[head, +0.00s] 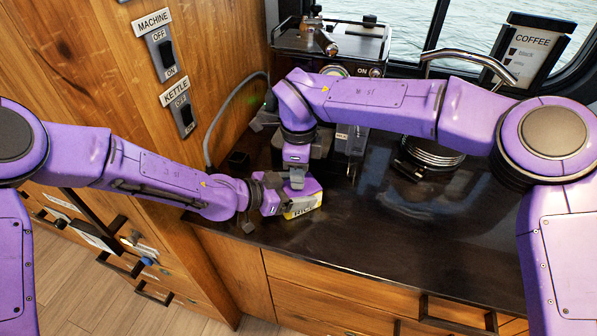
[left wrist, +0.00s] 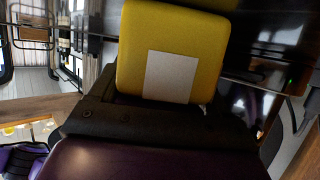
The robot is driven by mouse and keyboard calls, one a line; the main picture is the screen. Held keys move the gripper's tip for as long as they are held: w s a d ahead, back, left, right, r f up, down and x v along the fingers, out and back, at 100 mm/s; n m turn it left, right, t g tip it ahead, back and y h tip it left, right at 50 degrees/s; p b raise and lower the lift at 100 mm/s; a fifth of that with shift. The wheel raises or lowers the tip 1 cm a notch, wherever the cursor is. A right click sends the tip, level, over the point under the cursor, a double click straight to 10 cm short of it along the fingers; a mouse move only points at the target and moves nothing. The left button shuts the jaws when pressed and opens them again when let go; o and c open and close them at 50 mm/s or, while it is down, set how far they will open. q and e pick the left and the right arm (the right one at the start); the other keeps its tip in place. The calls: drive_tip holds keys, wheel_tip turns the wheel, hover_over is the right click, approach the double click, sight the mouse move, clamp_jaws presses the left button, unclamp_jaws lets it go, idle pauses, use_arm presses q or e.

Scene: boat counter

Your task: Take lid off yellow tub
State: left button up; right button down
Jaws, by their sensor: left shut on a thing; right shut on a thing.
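The yellow tub (head: 303,210) stands near the front edge of the dark counter and has a printed label on its front. My left gripper (head: 284,203) reaches it from the left and is shut on its body. In the left wrist view the yellow tub (left wrist: 208,35) fills the space before the gripper, with a blank white label facing the camera. My right gripper (head: 298,184) comes down from above and is shut at the tub's top, on the lid. The lid itself is mostly hidden by the grippers, and I cannot tell whether it is apart from the tub.
A coffee machine (head: 330,42) stands at the back by the window. The wooden wall with switches (head: 160,50) borders the left. The front right counter (head: 440,235) is clear.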

use_arm(q)
drive_tip(key=shift+s+a+f, duration=0.1)
drive_tip(key=shift+s+f, duration=0.05)
drive_tip(key=shift+f, duration=0.25)
use_arm(e)
drive_tip(key=shift+r, duration=1.05)
drive_tip(key=shift+s+a+r, duration=0.1)
drive_tip(key=shift+r, duration=2)
use_arm(q)
drive_tip(key=o, duration=1.5)
drive_tip(key=shift+c, duration=0.2)
drive_tip(key=shift+r, duration=0.1)
use_arm(e)
drive_tip(key=shift+a+f, duration=0.1)
drive_tip(key=shift+w, duration=0.2)
use_arm(q)
drive_tip(key=v, duration=1.1)
drive_tip(key=shift+s+a+r+b, duration=0.1)
drive_tip(key=shift+a+r+b, duration=0.2)
drive_tip(key=shift+b, duration=0.1)
use_arm(e)
drive_tip(key=shift+f, duration=0.4)
drive_tip(key=shift+d, duration=0.2)
